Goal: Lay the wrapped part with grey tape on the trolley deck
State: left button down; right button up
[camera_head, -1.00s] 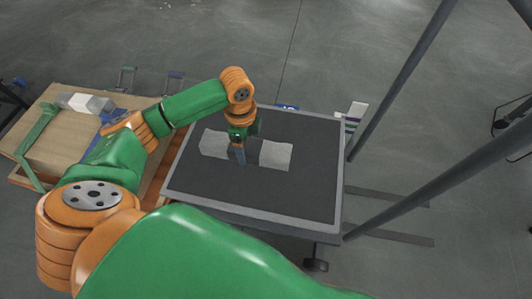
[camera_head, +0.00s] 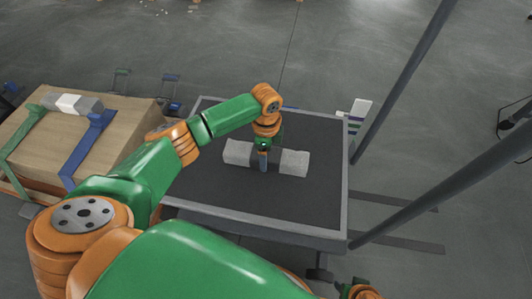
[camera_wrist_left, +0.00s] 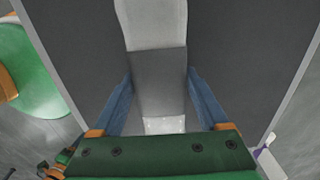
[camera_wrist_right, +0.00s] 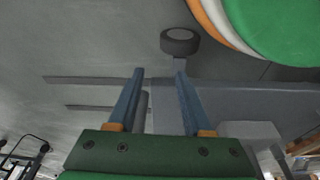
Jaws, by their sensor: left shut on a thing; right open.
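The wrapped part with grey tape (camera_head: 238,152) is a long, pale grey bundle with a darker grey band round its middle. My left gripper (camera_head: 263,165) points down and is shut across that band, which also shows in the left wrist view (camera_wrist_left: 158,80). The part is over the middle of the trolley deck (camera_head: 285,205), a dark surface with a light grey rim. It lies low and level; I cannot tell whether it touches the deck. My right gripper (camera_wrist_right: 159,75) is open and empty, low beside the trolley.
A wooden crate (camera_head: 95,145) with green and blue straps stands at the left, with another wrapped part with a white band (camera_head: 67,103) on top. Dark slanting posts (camera_head: 400,85) stand at the right. The deck around the held part is clear.

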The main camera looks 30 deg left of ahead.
pick_arm(q)
grip_release()
jog(key=shift+r, duration=0.2)
notch_tip(320, 180, up, 6)
jog(key=p, duration=0.3)
notch_tip(320, 180, up, 6)
jog(key=shift+f+p, duration=0.1)
jog(key=shift+p, duration=1)
pick_arm(e)
jog(key=s+d+f, duration=0.2)
jog(key=s+f, duration=0.1)
jog(key=s, duration=0.2)
jog(key=shift+s+d+f+g, duration=0.25)
jog(key=shift+d+f+g, duration=0.05)
jog(key=shift+d+f, duration=0.05)
